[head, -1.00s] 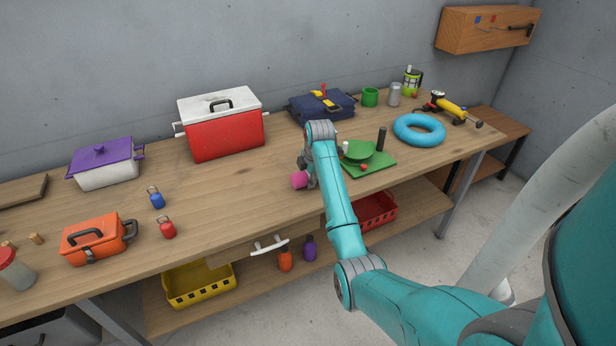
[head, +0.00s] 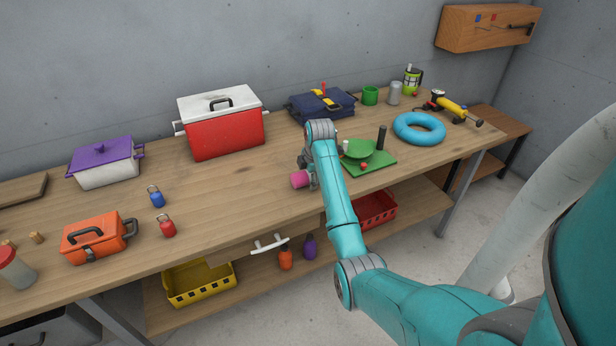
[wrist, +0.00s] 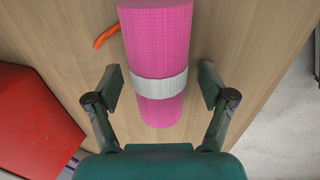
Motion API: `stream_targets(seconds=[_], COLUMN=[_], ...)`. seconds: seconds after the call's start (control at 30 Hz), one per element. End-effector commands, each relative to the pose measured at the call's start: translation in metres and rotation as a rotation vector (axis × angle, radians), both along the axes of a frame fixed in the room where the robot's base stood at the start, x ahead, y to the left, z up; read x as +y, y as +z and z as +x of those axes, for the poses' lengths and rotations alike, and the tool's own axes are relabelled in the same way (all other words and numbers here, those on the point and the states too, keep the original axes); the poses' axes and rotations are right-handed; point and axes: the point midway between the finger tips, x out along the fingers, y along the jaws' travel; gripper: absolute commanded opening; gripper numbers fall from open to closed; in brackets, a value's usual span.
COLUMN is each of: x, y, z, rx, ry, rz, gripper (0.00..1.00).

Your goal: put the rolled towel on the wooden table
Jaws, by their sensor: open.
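The rolled towel is a pink roll with a pale band around it. In the head view the pink roll (head: 300,179) shows beside the end of my arm, partly hidden by it, at the middle of the wooden table (head: 240,190). In the wrist view the roll (wrist: 157,45) lies on the wood, its banded end between my fingers. My gripper (wrist: 163,88) is open, with one finger on each side of the band and a gap on both sides. In the head view my gripper is mostly hidden behind my wrist.
A green tray (head: 378,167) with small items is just right of my wrist. A red and white cooler (head: 222,130) stands behind to the left. An orange strip (wrist: 106,37) lies beside the roll. The table's front edge is close by. Table left of the roll is clear.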

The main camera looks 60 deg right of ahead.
Motion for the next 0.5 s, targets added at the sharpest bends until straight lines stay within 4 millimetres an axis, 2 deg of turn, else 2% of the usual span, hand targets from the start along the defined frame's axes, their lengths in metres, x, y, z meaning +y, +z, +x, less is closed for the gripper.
stream_targets(seconds=[0.17, 0.5], x=[0.003, 0.014], y=[0.024, 0.085], z=[-0.006, -0.024], rx=[-0.003, -0.003], ry=[0.000, 0.000], rz=[-0.003, -0.003], gripper=[0.82, 0.82])
